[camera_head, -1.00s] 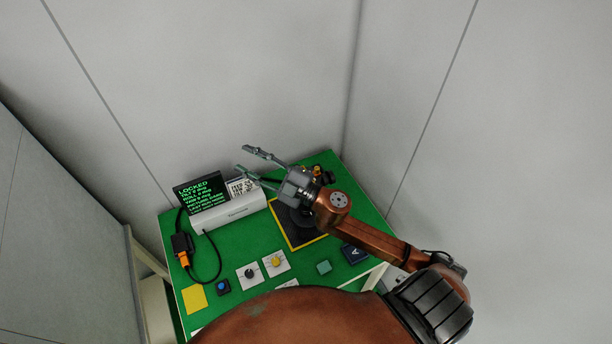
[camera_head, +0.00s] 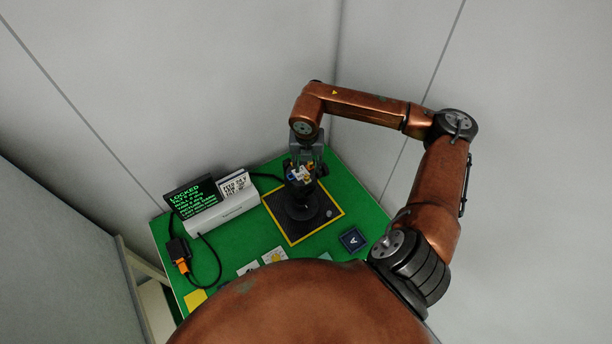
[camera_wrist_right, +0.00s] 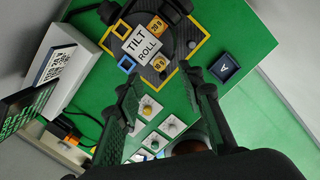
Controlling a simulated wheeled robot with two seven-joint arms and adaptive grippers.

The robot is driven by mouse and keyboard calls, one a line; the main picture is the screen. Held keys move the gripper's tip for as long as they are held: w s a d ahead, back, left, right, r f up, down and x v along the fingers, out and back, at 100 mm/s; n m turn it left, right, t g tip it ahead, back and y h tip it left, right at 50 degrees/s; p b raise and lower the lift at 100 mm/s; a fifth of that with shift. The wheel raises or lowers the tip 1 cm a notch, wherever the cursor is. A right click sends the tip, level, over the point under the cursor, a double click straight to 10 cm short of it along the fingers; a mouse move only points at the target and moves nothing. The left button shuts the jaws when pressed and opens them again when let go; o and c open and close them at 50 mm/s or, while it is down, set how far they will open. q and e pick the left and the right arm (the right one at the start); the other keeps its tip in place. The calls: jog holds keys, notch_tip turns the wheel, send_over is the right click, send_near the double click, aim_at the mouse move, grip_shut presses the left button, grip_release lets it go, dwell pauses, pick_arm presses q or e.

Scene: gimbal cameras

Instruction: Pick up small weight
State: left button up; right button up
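A black gimbal device (camera_head: 302,205) stands on a dark square pad with a yellow border on the green table. On its top, the wrist view shows a white plate reading TILT and ROLL (camera_wrist_right: 142,43). Beside the plate are two small orange blocks with dark markings, one farther (camera_wrist_right: 157,26) and one nearer (camera_wrist_right: 159,63); I cannot tell for certain which is the small weight. My right gripper (camera_head: 306,148) is over the back of the device. In the wrist view its fingers (camera_wrist_right: 165,92) are apart with nothing held between them. My left gripper is not in view.
A white box with a LOCKED screen (camera_head: 192,196) and a code label (camera_head: 234,185) stands at the left with cables. A dark tile marked A (camera_head: 353,240) lies right of the pad. Walls stand close behind the table.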

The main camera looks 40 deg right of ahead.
aim_at(307, 177)
jog(key=f+p, duration=0.1)
jog(key=f, duration=0.1)
jog(key=f+p, duration=0.1)
jog(key=f, duration=0.2)
jog(key=shift+w+d+f, duration=0.1)
jog(key=shift+w, duration=0.1)
jog(key=shift+d+f+p, duration=0.1)
jog(key=shift+f+p, duration=0.2)
jog(key=shift+f, duration=0.2)
jog(key=c, duration=0.8)
